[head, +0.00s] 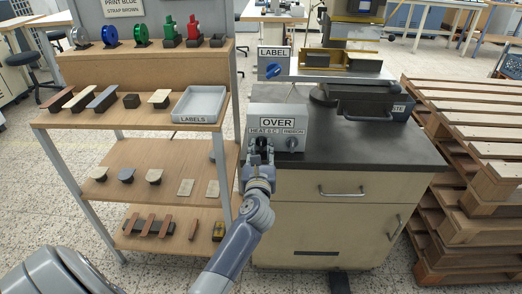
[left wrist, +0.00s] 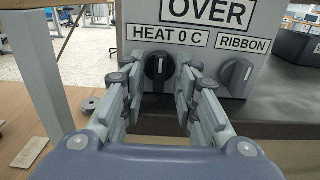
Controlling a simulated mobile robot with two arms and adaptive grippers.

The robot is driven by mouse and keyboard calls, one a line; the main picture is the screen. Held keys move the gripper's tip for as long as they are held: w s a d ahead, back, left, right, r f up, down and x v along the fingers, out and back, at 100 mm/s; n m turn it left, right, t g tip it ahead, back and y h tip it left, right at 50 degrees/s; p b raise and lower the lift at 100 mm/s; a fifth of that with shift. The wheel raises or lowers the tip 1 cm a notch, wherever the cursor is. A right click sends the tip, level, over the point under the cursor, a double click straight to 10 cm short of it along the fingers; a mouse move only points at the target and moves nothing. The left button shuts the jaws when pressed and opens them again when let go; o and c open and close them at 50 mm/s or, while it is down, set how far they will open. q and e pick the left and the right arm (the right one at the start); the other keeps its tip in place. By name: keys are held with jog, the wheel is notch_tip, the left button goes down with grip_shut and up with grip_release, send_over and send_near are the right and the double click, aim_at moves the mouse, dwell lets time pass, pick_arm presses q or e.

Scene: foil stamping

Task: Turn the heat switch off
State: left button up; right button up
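The heat switch is a black round knob (left wrist: 159,68) with a pale pointer mark, under the label "HEAT 0 C" on the grey control box (head: 293,113). Its pointer looks close to upright in the left wrist view. My left gripper (left wrist: 158,95) is open, with its fingers on either side of the knob and just in front of it; I cannot tell if they touch it. In the head view the left gripper (head: 259,160) hides most of the knob. My right gripper is not in view.
A grey ribbon knob (left wrist: 236,75) sits right of the heat knob. The box stands on a dark-topped cabinet (head: 335,155). A wooden shelf rack (head: 150,60) stands close on the left. Wooden pallets (head: 465,130) are stacked on the right.

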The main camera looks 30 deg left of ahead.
pick_arm(q)
jog(key=shift+s+d, duration=0.15)
jog(key=shift+s, duration=0.05)
jog(key=v, duration=1.1)
jog(key=shift+s+d, duration=0.2)
jog(key=shift+s, duration=0.05)
